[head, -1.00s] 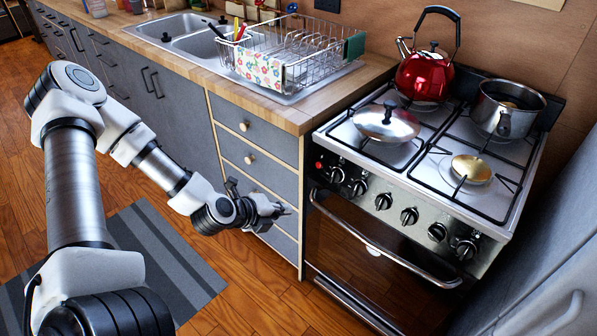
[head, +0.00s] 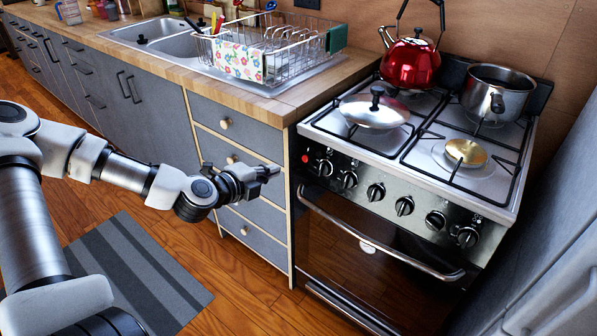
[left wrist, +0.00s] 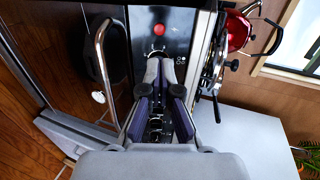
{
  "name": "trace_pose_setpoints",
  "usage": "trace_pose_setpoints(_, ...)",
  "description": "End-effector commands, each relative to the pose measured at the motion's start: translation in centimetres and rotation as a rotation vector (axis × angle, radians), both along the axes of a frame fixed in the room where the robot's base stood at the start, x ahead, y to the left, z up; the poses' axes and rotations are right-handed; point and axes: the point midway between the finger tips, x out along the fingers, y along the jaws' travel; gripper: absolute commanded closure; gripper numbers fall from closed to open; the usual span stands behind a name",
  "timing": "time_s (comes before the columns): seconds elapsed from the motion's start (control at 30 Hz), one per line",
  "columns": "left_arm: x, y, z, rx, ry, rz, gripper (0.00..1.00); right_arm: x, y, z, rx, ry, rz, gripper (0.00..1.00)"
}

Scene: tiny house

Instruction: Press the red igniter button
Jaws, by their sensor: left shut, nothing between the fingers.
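The red igniter button (head: 305,158) is a small round button at the left end of the stove's front control panel (head: 420,216). In the left wrist view the button (left wrist: 159,29) shows near the top, beyond the fingertips. My left gripper (head: 274,171) is shut and empty. It is in front of the drawers, to the left of the button and a little lower in the head view, with a gap between. In the left wrist view the fingertips (left wrist: 160,62) are together below the button, and a black knob (left wrist: 158,51) lies between. My right gripper is not in view.
The stove top holds a lidded pan (head: 374,112), a red kettle (head: 411,62) and a steel pot (head: 497,92). The oven handle (head: 385,243) sticks out below the knobs. The counter edge (head: 283,119) is above my gripper. A striped mat (head: 139,278) lies on the floor.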

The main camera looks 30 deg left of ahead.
Motion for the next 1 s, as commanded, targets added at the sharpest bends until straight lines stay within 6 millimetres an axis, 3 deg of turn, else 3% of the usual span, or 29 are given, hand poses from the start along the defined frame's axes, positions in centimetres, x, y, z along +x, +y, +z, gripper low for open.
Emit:
trace_pose_setpoints(0.03,0.7,0.0,-1.3,0.010,0.000,-0.003,1.00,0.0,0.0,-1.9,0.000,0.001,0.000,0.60)
trace_pose_setpoints(0.1,1.6,-0.1,-1.6,0.011,0.001,-0.003,1.00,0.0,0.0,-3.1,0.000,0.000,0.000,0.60)
trace_pose_setpoints(0.43,7.3,-0.6,-3.1,0.011,0.000,-0.004,1.00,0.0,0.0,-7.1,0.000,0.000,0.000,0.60)
trace_pose_setpoints(0.67,10.4,-0.8,-3.7,0.004,0.001,-0.001,1.00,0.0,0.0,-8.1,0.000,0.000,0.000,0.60)
trace_pose_setpoints(1.0,10.8,-0.9,-3.7,0.000,0.001,-0.001,1.00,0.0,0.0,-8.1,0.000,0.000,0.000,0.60)
